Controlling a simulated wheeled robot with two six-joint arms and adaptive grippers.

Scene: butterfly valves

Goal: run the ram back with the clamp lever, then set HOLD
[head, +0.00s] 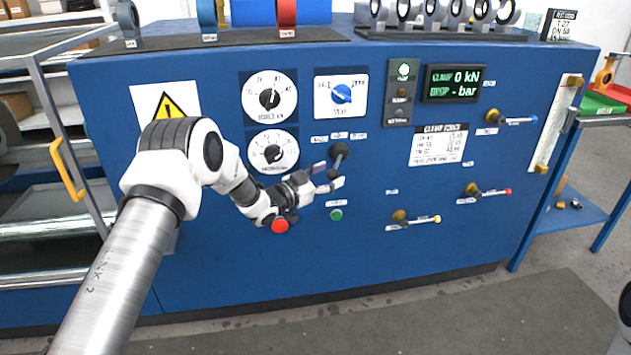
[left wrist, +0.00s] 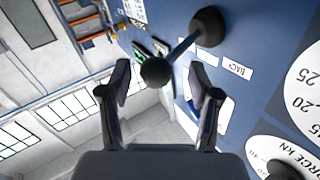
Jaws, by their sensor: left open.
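The clamp lever (head: 339,150) is a dark lever on the blue panel, below three small labels. In the left wrist view its shaft (left wrist: 182,47) runs from a round pivot to a black ball knob (left wrist: 156,71). My left gripper (head: 328,176) is open, its fingers on either side of the knob; I cannot tell whether they touch it. In the left wrist view, one label near the lever appears to read BACK (left wrist: 237,68). The display (head: 453,83) reads CLAMP 0 kN and DROP - bar. My right gripper is out of view.
A blue rotary knob (head: 341,93) sits above the lever, with two white dials (head: 270,97) to its left. A red button (head: 280,226) and a green button (head: 336,215) are close below my gripper. Several small valve handles (head: 415,220) project at the right.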

